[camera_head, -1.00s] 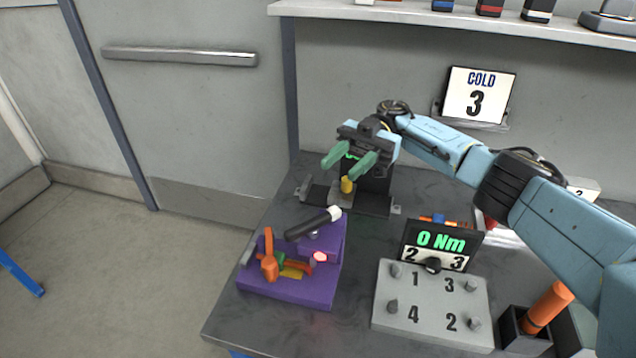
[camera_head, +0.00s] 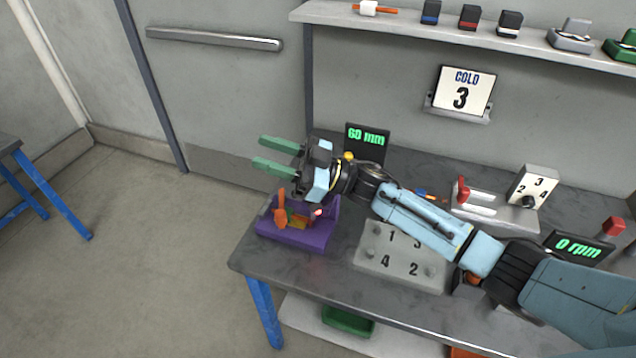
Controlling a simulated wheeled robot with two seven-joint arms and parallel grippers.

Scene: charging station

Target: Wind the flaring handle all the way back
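The purple fixture (camera_head: 310,238) sits at the left front corner of the bench. An orange handle (camera_head: 281,208) stands up at its left side, and a small red part (camera_head: 317,212) shows near its top. The black bar with a white end, seen earlier on top of the fixture, is hidden behind my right gripper now. My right gripper (camera_head: 260,151) is open, its two green fingers apart with nothing between them. It appears above and behind the orange handle, with the fingers pointing left. I cannot tell its exact height. My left gripper is not in view.
A grey numbered panel (camera_head: 400,262) lies right of the fixture, partly under my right arm. A display reading 60 mm (camera_head: 367,138) stands behind. A red lever device (camera_head: 490,205) and a 0 rpm display (camera_head: 579,248) stand farther right.

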